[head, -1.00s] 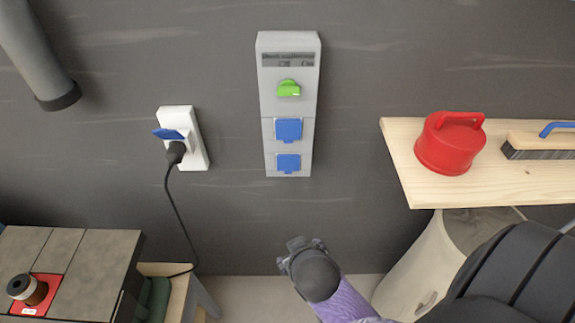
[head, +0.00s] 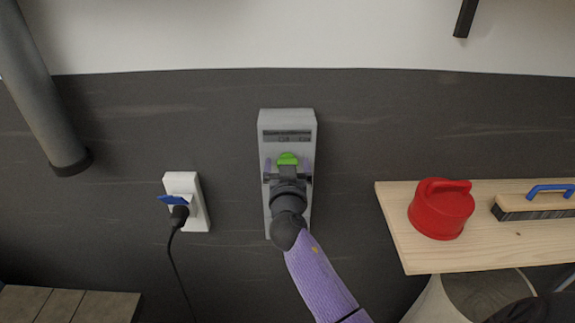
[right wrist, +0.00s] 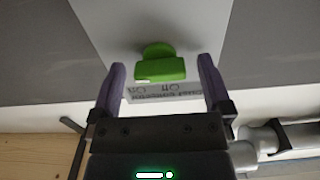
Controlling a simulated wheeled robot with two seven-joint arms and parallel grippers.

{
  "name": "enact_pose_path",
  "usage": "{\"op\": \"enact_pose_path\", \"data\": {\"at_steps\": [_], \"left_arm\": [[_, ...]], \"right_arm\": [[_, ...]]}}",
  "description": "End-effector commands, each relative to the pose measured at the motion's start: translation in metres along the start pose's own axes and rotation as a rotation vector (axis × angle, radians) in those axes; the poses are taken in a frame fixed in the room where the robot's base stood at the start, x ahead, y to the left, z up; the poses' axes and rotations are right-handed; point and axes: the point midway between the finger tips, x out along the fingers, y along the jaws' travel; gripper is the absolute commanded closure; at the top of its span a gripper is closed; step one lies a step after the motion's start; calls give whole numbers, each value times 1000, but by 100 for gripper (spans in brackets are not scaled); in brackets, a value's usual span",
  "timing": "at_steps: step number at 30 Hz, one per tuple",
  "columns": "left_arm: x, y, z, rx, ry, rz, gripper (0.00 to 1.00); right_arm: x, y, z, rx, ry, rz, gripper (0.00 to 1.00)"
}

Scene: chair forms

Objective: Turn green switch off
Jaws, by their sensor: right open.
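The green switch (head: 287,159) sits on the upper part of a grey wall box (head: 287,121), under a dark label strip. In the right wrist view the green switch (right wrist: 160,65) shows as a raised knob with On and Off lettering beside it. My right gripper (head: 288,166) is in front of the box with its fingers spread to either side of the switch. In the right wrist view my right gripper (right wrist: 160,80) is open, with a gap between each purple finger and the knob. The lower part of the box is hidden behind my right arm. My left gripper is not in view.
A white socket (head: 186,200) with a blue flap and black plug is on the wall to the left. A wooden shelf (head: 430,258) at the right carries a red lidded container (head: 441,212) and a brush (head: 536,203). The wall between is clear.

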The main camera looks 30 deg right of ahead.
Motion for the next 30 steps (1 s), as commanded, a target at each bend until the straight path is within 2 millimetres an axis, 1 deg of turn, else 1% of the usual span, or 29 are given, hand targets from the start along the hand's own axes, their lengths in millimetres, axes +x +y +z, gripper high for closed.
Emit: {"op": "enact_pose_path", "data": {"at_steps": [6, 8, 9, 11, 12, 14, 15, 17, 18, 19, 26, 30], "left_arm": [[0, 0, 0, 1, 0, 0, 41], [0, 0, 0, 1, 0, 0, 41], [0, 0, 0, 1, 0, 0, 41], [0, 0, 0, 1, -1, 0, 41], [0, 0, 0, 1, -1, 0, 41], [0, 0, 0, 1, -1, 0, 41], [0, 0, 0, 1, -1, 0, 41], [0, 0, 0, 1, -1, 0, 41], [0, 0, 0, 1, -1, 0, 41], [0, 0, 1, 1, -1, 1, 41], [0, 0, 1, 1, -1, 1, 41], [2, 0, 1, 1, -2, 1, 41]], "right_arm": [[0, 0, 0, -1, -1, 0, 0], [0, 0, 0, -1, -1, 0, 13], [0, 0, 0, -1, -1, 0, 21], [0, 0, 0, -1, -1, 0, 34], [0, 0, 0, -1, -1, 0, 42], [0, 0, 0, -1, -1, 0, 55], [0, 0, 0, -1, -1, 0, 64], [0, 0, 0, -1, -1, 0, 76], [0, 0, 0, -1, -1, 0, 85], [0, 0, 1, -1, -1, 0, 91], [0, 0, 1, -20, -1, 0, 91], [0, 0, 1, -75, -1, 0, 91]]}}
